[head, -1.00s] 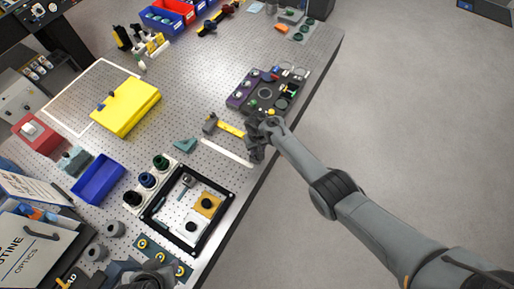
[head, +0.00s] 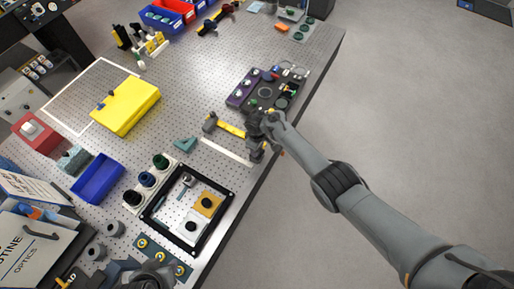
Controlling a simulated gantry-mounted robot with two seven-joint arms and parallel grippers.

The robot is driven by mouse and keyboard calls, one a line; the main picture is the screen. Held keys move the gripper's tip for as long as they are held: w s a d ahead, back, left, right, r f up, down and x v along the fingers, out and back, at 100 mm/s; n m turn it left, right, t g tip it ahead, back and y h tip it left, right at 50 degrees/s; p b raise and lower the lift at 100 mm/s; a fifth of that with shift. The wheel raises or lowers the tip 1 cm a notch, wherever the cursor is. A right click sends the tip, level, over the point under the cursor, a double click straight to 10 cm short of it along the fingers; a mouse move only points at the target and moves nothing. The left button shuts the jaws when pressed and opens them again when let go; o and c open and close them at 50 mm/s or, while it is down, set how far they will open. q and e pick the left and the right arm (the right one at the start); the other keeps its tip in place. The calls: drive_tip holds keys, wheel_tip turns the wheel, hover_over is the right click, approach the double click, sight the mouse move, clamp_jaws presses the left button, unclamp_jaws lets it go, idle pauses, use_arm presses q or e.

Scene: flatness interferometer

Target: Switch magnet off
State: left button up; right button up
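No part is clearly marked as the magnet switch at this size. My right gripper (head: 256,138) is at the table's right edge, at the right end of a yellow bar (head: 231,130) with a grey block (head: 210,123) at its left end. Whether it touches the bar, and whether its fingers are apart, is too small to tell. A dark control panel (head: 264,92) with several knobs lies just beyond the gripper. A dark grey part at the bottom edge (head: 153,273) seems to be my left gripper, mostly cut off.
A black-framed tray (head: 151,213) with gold and white blocks lies front centre.

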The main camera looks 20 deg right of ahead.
drive_tip(key=shift+w+r, duration=0.1)
idle(0.3)
drive_tip(key=o, duration=1)
drive_tip(key=shift+o, duration=0.3)
wheel_tip(320, 180, up, 11)
drive_tip(key=p, duration=0.3)
